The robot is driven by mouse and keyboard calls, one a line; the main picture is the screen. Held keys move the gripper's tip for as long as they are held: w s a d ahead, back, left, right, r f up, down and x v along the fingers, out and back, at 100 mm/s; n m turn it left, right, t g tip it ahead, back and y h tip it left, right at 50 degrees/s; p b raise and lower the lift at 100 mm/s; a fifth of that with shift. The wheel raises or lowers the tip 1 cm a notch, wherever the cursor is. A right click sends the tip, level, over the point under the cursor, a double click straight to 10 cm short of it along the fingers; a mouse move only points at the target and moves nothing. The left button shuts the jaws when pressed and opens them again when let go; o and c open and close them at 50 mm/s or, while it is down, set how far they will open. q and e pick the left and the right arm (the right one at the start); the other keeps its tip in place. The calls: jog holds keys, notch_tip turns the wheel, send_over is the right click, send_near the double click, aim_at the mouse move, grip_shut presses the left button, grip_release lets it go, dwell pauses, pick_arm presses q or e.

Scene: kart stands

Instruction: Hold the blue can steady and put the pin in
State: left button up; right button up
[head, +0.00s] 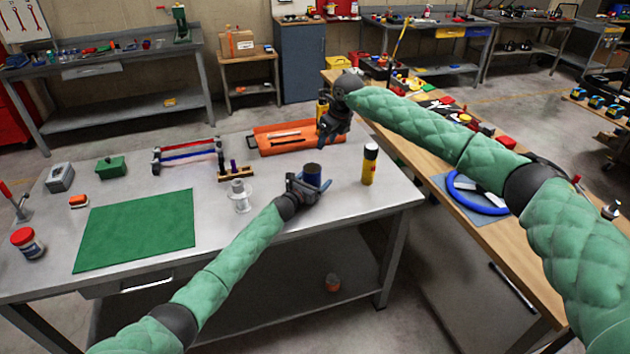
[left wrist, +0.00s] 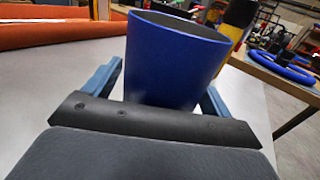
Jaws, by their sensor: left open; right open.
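The blue can (head: 312,176) stands open-topped on the grey bench. My left gripper (head: 308,189) is open around it, one finger on each side. In the left wrist view the can (left wrist: 174,62) is between the spread fingers, and I see gaps beside it. My right gripper (head: 323,130) is open over the right end of the orange tray (head: 300,150), with nothing visible in it. Dark slim items lie in the tray. A small wooden rack (head: 238,175) holds a purple upright peg (head: 233,166); I cannot tell which piece is the pin.
A yellow bottle with a black cap (head: 369,168) stands right of the can. A clear flanged piece (head: 240,198) stands left of it. A green mat (head: 135,230) lies clear at the left. A wooden bench (head: 520,235) with a blue ring (head: 470,200) is at the right.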

pick_arm(q)
jog(key=v, duration=1.2)
jog(key=shift+s+f, duration=0.1)
